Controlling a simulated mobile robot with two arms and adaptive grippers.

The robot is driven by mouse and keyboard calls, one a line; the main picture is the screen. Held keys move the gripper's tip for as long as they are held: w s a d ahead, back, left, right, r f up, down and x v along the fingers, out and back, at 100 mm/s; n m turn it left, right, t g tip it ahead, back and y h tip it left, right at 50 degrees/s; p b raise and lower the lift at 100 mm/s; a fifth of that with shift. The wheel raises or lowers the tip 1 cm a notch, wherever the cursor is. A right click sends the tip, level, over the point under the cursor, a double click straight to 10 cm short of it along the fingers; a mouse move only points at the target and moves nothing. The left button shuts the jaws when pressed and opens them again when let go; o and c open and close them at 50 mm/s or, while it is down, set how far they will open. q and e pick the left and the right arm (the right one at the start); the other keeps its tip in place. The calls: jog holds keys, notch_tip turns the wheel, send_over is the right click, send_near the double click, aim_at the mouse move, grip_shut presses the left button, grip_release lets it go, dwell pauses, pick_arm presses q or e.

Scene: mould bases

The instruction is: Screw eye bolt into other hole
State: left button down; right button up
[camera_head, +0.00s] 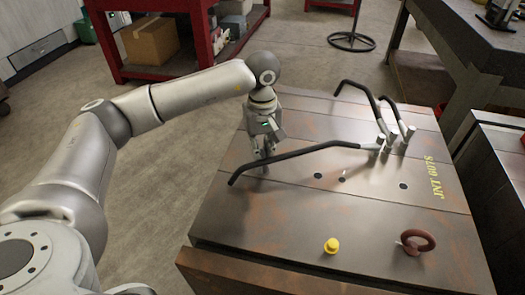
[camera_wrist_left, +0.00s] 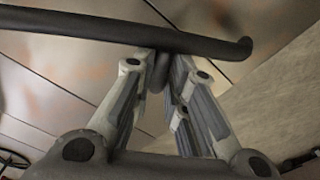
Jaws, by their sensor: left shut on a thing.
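A reddish-brown eye bolt (camera_head: 417,242) stands at the front right of the mould base (camera_head: 290,222), its ring upright. Dark round holes show in the top plate, one (camera_head: 403,186) right of the middle and two (camera_head: 318,175) nearer the centre. My left gripper (camera_head: 264,160) points down over the left side of the mould base, behind a black bent hose. In the left wrist view its fingers (camera_wrist_left: 160,85) are closed on a dark rounded part (camera_wrist_left: 160,72). It may be a second eye bolt's ring seen edge-on, but I cannot be sure. My right gripper is not in view.
The black hose (camera_head: 290,153) arches low across the plate beside the left gripper; it crosses the left wrist view (camera_wrist_left: 110,28). More bent hoses (camera_head: 362,90) rise at the back right. A yellow cap (camera_head: 332,245) sits at the front. A dark workbench (camera_head: 455,60) stands behind right.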

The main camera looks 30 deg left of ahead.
pick_arm(q)
jog(key=shift+s+f, duration=0.2)
jog(key=shift+f, duration=0.1)
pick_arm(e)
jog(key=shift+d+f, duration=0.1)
pick_arm(q)
jog(key=shift+f+m+b, duration=0.1)
jog(key=shift+m+b, duration=0.3)
jog(key=shift+m, duration=1.1)
jog(key=shift+m+b, duration=0.3)
jog(key=shift+m, duration=0.2)
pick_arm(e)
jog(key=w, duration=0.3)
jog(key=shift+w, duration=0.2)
pick_arm(q)
jog(key=c, duration=1.4)
grip_release()
jog(key=shift+r, duration=0.2)
jog(key=shift+o, duration=0.2)
jog(key=shift+w, duration=0.1)
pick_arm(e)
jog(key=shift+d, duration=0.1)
